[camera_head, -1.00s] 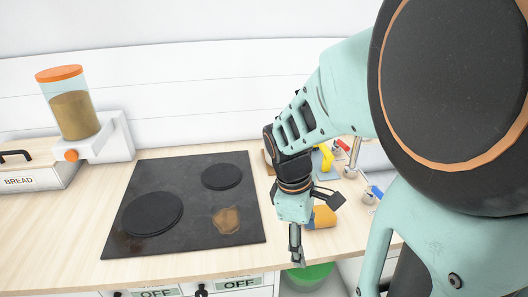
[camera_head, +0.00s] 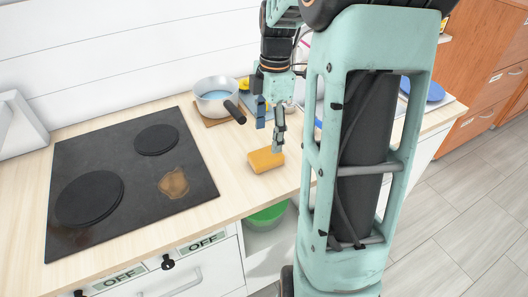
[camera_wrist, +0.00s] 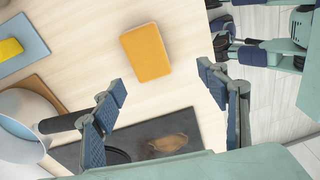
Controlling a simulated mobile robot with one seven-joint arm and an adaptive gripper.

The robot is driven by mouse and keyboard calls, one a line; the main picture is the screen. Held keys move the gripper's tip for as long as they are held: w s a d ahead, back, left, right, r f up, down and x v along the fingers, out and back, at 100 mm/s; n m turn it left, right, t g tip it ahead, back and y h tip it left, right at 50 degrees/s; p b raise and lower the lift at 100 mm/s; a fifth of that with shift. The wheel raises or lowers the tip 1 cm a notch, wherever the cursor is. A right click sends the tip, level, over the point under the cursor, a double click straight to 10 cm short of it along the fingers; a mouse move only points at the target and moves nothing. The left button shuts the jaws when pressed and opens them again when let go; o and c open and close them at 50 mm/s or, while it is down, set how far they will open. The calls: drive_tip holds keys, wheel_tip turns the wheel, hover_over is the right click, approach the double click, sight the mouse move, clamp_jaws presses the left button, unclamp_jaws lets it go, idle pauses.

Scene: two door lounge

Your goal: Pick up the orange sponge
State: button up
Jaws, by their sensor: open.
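The orange sponge (camera_head: 265,160) lies flat on the wooden counter, right of the black stove, in the head view. It also shows in the wrist view (camera_wrist: 146,52), ahead of the fingertips and roughly between their lines. My gripper (camera_head: 270,132) points down above the counter, over the sponge's far side in the head view. In the wrist view its two blue-padded fingers (camera_wrist: 161,83) are spread apart with nothing between them. I cannot tell the exact height of the fingertips over the sponge.
A pot with a dark handle (camera_head: 215,95) stands on a board behind the sponge. The stove (camera_head: 130,185) has a brown stain. A blue board with a yellow item (camera_wrist: 15,48) lies beyond the pot. The counter's front edge runs close to the sponge, with a green bin (camera_head: 267,215) below.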

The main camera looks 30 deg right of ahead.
sight(266, 154)
drive_tip(key=shift+n+y, duration=0.3)
drive_tip(key=shift+y, duration=0.1)
drive_tip(key=f, duration=0.3)
drive_tip(key=w+f, duration=0.1)
drive_tip(key=f, duration=0.6)
drive_tip(key=shift+w+d, duration=0.1)
drive_tip(key=shift+w, duration=0.2)
drive_tip(key=shift+r, duration=0.1)
drive_tip(key=shift+c, duration=0.2)
drive_tip(key=c, duration=1)
